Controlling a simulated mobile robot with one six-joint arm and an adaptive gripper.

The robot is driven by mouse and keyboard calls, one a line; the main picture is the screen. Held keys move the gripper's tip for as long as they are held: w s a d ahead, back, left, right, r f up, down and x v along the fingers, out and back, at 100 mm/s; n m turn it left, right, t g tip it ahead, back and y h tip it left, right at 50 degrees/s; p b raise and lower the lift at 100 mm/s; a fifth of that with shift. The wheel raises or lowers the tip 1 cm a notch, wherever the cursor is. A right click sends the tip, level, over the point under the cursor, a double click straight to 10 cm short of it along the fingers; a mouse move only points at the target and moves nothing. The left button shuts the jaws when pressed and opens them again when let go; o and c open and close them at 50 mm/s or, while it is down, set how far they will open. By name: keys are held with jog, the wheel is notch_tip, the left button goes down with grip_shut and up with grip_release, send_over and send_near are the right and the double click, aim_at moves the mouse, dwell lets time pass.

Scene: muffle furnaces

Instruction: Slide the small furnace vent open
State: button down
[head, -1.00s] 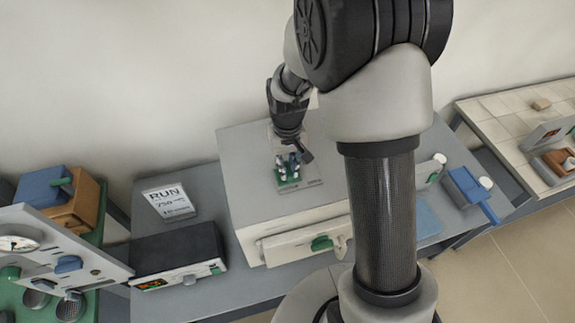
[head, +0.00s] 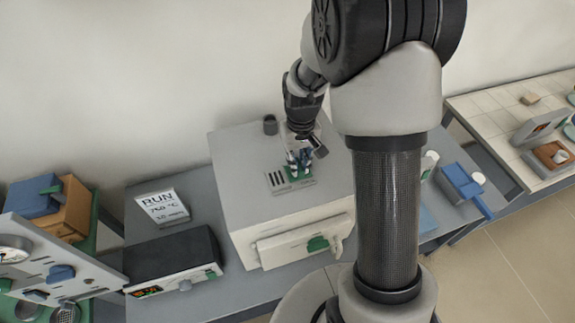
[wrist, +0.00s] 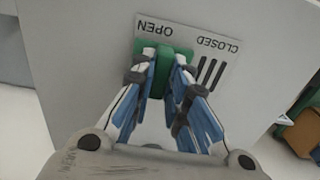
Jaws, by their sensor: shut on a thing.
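The small furnace (head: 240,190) is a light grey box on the bench in the head view. A vent plate (head: 276,183) with dark slots lies on its top. In the wrist view the vent plate (wrist: 222,55) reads OPEN and CLOSED, with the slots uncovered under CLOSED. The green vent slider (wrist: 163,68) sits under OPEN. My gripper (wrist: 166,62) has its blue fingers on both sides of the slider's raised green tab and is shut on it. In the head view my gripper (head: 299,160) reaches down onto the slider, partly hiding it.
A dark round stub (head: 270,125) stands on the furnace top behind the plate. A black controller (head: 175,262) and a RUN sign (head: 163,210) stand left of the furnace. A blue tool (head: 466,190) lies to the right. The wall is close behind.

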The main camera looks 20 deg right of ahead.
jog(key=c, duration=1.6)
grip_release()
jog(key=shift+d, duration=0.25)
jog(key=shift+o, duration=0.2)
notch_tip(320, 180, up, 12)
jog(key=shift+s+a, duration=0.1)
jog(key=shift+a, duration=0.05)
